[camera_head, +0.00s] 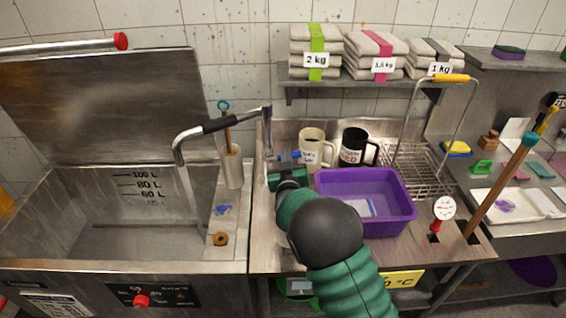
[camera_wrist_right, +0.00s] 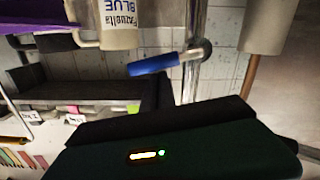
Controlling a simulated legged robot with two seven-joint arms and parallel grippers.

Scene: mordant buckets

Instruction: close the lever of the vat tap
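The vat tap has a steel pipe (camera_head: 267,130) and a spout with a black sleeve (camera_head: 219,124) reaching left over the vat (camera_head: 120,262). A pale streak like running water (camera_head: 191,197) falls from the spout into the vat. The tap's blue lever (camera_head: 291,155) is small and partly hidden by my right gripper (camera_head: 287,172) in the head view. In the right wrist view the blue lever (camera_wrist_right: 153,64) sticks out sideways from the pipe (camera_wrist_right: 192,75). My right gripper's dark parts (camera_wrist_right: 175,105) are close to the lever; its finger opening is unclear. My left gripper is out of view.
A cream mug (camera_head: 314,149) and a black mug (camera_head: 353,148) stand just right of the tap. A purple basin (camera_head: 392,222) lies beside my right arm. A pot with a wooden tool (camera_head: 231,167) stands left of the pipe. A shelf of folded cloth (camera_head: 315,88) hangs above.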

